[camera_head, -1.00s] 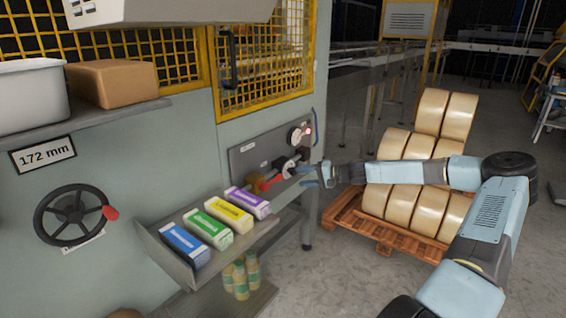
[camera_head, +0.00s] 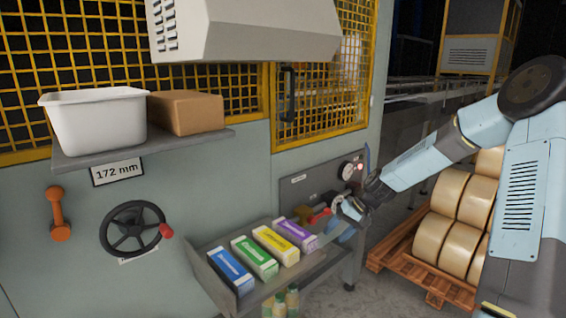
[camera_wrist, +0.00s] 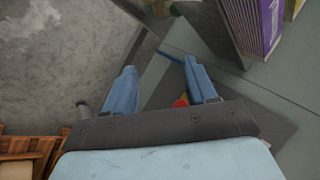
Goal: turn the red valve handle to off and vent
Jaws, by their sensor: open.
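The red valve handle (camera_head: 320,215) shows as a small red piece on the grey panel of the machine, just left of my gripper (camera_head: 346,220). The gripper and wrist hide part of the panel, and I cannot tell the handle's exact angle. In the wrist view, my gripper (camera_wrist: 161,88) has its two blue fingers apart with nothing held between them. A small red and orange piece, likely the handle (camera_wrist: 181,101), shows beside the inner side of the right finger. I cannot tell whether they touch.
A sloped shelf (camera_head: 222,287) with several coloured cartons sits left of and below the valve panel. A round gauge (camera_head: 347,171) is above my gripper. A handwheel (camera_head: 133,228) is at left. A pallet (camera_head: 432,280) with large rolls stands at right.

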